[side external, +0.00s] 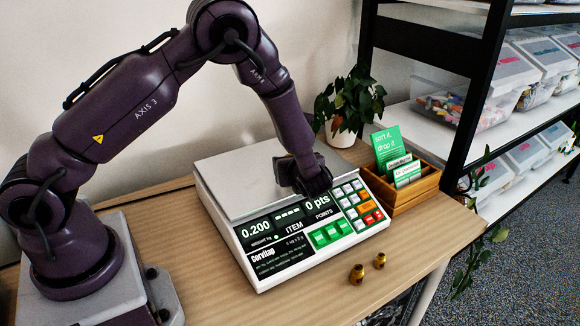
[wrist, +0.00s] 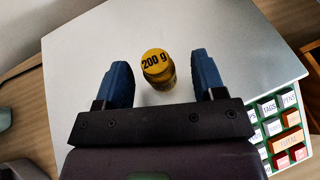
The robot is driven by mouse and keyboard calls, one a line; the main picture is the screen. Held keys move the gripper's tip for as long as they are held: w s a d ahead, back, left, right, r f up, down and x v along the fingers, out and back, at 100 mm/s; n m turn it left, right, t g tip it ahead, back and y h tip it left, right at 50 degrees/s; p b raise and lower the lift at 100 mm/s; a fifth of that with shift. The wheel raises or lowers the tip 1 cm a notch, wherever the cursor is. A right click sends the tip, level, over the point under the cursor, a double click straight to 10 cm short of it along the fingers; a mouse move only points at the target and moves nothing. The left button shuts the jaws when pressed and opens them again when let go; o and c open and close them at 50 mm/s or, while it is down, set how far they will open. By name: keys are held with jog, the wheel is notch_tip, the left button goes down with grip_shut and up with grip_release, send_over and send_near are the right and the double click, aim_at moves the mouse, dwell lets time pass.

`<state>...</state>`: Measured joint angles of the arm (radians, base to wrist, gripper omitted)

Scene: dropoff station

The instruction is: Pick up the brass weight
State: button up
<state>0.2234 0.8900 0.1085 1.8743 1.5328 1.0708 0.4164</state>
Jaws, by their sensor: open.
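A brass weight marked "200 g" (wrist: 156,65) stands on the bare metal plate of the scale (wrist: 95,45). In the wrist view my gripper (wrist: 160,72) is open, with one blue finger on each side of the weight and a gap visible on both sides. In the side view my gripper (side external: 312,190) is low over the front right part of the scale plate (side external: 235,175) and hides this weight. Two smaller brass weights, one (side external: 357,274) and another (side external: 380,260), stand on the table in front of the scale.
The scale's display (side external: 258,229) reads 0.200 and 0 pts. Its keypad (side external: 358,207) lies just right of my gripper. A wooden card box (side external: 405,192) and a potted plant (side external: 345,105) stand behind to the right. The table's front edge is close to the small weights.

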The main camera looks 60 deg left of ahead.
jog(key=x, duration=0.3)
jog(key=shift+a+f, duration=0.1)
jog(key=shift+a, duration=0.05)
jog(key=shift+c, duration=0.2)
